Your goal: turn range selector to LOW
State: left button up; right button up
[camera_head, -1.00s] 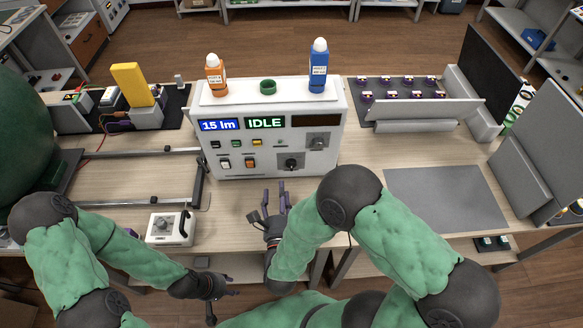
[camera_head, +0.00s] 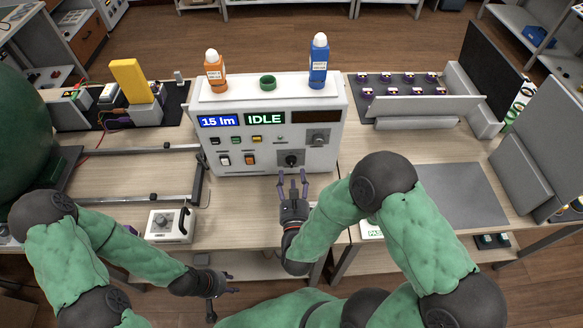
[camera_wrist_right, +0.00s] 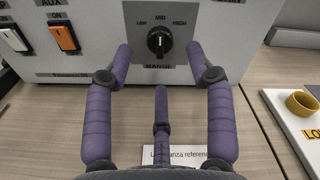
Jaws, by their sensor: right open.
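The range selector (camera_head: 291,160) is a black knob on the lower right front of the white instrument panel. In the right wrist view the knob (camera_wrist_right: 159,41) has its white line pointing up to MID, with LOW on its left and HIGH on its right. My right gripper (camera_head: 292,176) is open and empty in front of the knob, its purple fingers toward the panel. In the right wrist view its fingertips appear either side of the knob, seemingly not touching it. My left gripper (camera_head: 222,301) is open and empty low near the table's front edge.
The panel (camera_head: 226,166) carries displays reading 15 lm and IDLE, plus white and orange switches (camera_head: 249,159). A second knob (camera_head: 319,139) sits above right. A small white box with a knob (camera_head: 165,224) stands at left. A grey mat (camera_head: 458,193) lies clear at right.

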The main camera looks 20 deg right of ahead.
aim_at(292, 165)
jog(key=shift+b+x, duration=0.4)
jog(key=shift+x, duration=2.15)
grip_shut()
